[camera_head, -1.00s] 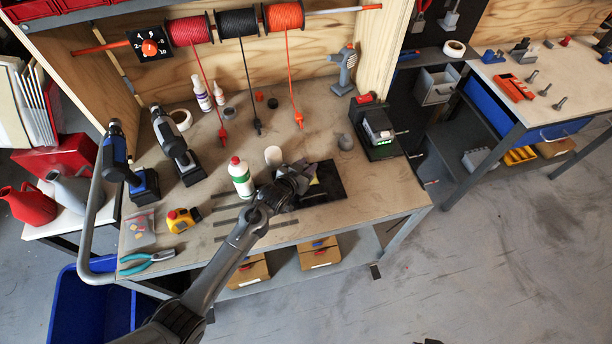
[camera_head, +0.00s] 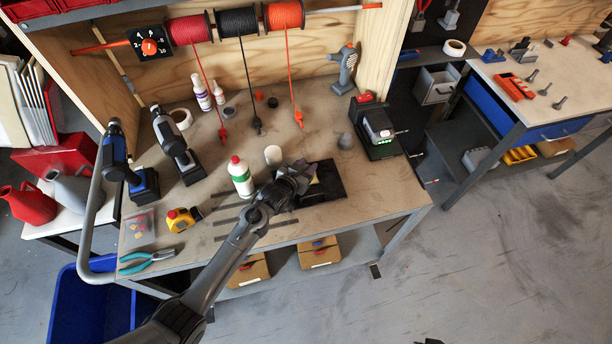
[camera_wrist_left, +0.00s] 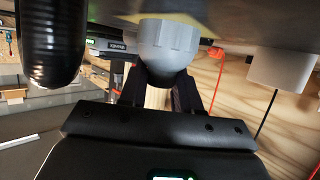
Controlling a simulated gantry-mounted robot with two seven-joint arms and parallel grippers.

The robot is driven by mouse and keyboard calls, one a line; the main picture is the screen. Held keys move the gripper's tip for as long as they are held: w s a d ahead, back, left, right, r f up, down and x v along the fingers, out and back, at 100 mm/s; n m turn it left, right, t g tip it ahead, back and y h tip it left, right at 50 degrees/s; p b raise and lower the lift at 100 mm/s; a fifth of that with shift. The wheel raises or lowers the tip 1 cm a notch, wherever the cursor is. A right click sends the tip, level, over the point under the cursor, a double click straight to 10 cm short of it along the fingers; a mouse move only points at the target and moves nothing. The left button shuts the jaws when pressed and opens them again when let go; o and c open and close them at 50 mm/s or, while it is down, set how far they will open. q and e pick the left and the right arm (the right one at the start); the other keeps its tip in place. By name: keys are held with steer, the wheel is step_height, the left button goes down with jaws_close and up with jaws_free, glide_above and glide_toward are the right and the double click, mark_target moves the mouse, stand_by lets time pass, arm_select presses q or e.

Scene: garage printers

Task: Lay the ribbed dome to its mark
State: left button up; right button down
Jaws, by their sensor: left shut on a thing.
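My left gripper (camera_head: 303,178) is over the black mat (camera_head: 332,190) on the workbench, and a bit of yellow shows on the mat beside it. In the left wrist view the gripper (camera_wrist_left: 162,80) is shut on a light grey ribbed dome (camera_wrist_left: 167,42), with a dark finger on each side. The dome is close to the dark mat surface and a yellow patch (camera_wrist_left: 205,17); I cannot tell whether it touches. In the head view the gripper mostly hides the dome. My right gripper is not in view.
A white bottle with a red cap (camera_head: 241,177) and a white cylinder (camera_head: 272,155) stand just left of the gripper. The cylinder also shows in the left wrist view (camera_wrist_left: 282,68). A small grey object (camera_head: 345,141) and a charger (camera_head: 377,128) stand behind right. The front right bench is clear.

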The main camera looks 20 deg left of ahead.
arm_select(q)
steer(key=o, duration=1.1)
steer(key=shift+f, duration=0.1)
